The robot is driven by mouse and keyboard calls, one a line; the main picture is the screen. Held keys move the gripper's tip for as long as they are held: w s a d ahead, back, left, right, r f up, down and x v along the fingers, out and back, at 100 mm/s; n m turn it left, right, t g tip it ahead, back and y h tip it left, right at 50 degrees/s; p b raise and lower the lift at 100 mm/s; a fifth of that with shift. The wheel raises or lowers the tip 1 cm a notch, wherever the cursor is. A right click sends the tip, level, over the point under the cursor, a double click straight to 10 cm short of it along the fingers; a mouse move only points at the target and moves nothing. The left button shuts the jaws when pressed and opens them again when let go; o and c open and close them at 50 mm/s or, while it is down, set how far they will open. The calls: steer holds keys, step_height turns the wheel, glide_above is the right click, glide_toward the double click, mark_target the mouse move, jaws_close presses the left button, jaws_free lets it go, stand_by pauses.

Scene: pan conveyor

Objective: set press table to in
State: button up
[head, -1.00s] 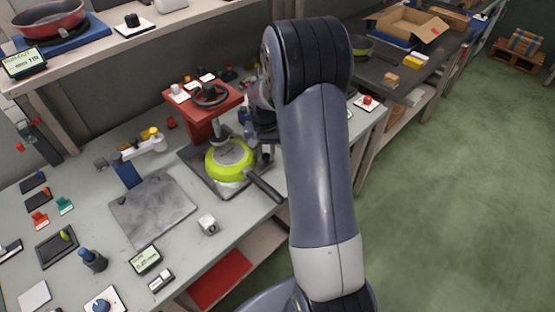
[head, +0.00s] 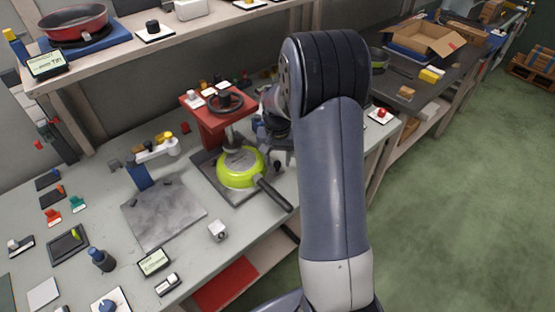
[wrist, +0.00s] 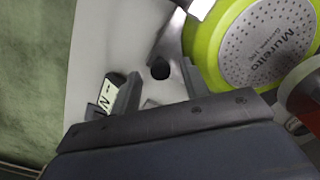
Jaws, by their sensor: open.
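The red press (head: 213,128) with a black handwheel (head: 226,102) stands on the bench. Its dark table plate (head: 208,172) lies below, with an upturned lime green pan (head: 238,180) on it under the press head. In the wrist view the pan's dotted base (wrist: 265,45) fills the upper right. A small black knob (wrist: 160,68) shows between the fingertips of my gripper (wrist: 160,80), which is open. I cannot tell whether the fingers touch the knob. A small display or label (wrist: 108,93) is beside the left finger, its text partly hidden. In the head view my arm largely hides my gripper.
A grey slab (head: 165,215) and a blue-and-white clamp-like device (head: 145,160) stand left of the press. A white cube-like block (head: 218,231) sits near the front edge. The pan's black handle (head: 272,193) points toward the front edge. Green floor is open at right.

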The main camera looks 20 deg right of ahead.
step_height(320, 180, up, 10)
steer(key=shift+b, duration=0.3)
